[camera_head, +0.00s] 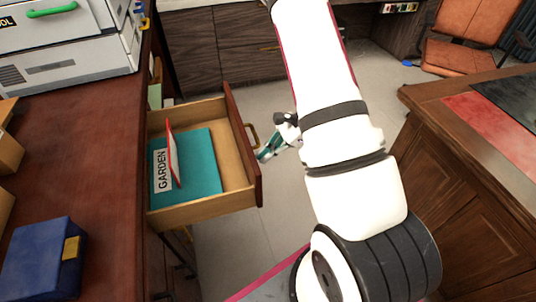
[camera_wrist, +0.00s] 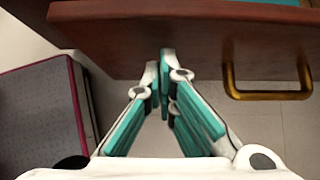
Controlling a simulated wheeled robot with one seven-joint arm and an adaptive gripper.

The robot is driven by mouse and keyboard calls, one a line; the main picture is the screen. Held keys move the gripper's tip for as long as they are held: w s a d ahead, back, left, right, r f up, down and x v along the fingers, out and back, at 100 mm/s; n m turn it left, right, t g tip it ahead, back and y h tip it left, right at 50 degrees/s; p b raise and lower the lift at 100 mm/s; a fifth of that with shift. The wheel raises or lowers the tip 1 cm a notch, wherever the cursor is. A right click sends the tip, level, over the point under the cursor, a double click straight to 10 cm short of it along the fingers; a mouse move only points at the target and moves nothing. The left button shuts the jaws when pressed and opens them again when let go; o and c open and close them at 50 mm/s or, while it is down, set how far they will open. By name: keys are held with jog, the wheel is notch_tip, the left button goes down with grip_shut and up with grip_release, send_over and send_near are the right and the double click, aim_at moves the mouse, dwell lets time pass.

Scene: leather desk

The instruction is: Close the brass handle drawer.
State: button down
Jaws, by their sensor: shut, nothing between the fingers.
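The drawer (camera_head: 247,190) is pulled well out from the desk, its wooden front facing right. Its brass handle (camera_head: 252,134) shows on that front, and also in the wrist view (camera_wrist: 268,95). My gripper (camera_head: 264,155) is shut and empty, beside the drawer front and close to the handle. In the wrist view my gripper (camera_wrist: 165,56) has its fingertips together at the drawer front (camera_wrist: 190,35), left of the handle. I cannot tell whether the tips touch the wood.
In the drawer lie a teal folder (camera_head: 205,165) and a red-edged item labelled GARDEN (camera_head: 171,155). The dark red desktop (camera_head: 90,150) holds a blue box (camera_head: 42,262) and a white machine (camera_head: 65,50). Another wooden desk (camera_head: 470,160) stands at right. Floor (camera_head: 225,245) is clear near the drawer.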

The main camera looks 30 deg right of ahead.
jog(key=shift+a, duration=0.1)
jog(key=w+a+b, duration=0.1)
jog(key=w+a, duration=0.2)
jog(key=a, duration=0.7)
jog(key=w+a+b, duration=0.2)
jog(key=a, duration=0.7)
jog(key=w+a+b, duration=0.2)
jog(key=w+a, duration=0.1)
jog(key=a, duration=0.7)
jog(key=shift+w+a, duration=0.3)
jog(key=shift+a, duration=0.05)
jog(key=shift+a, duration=0.1)
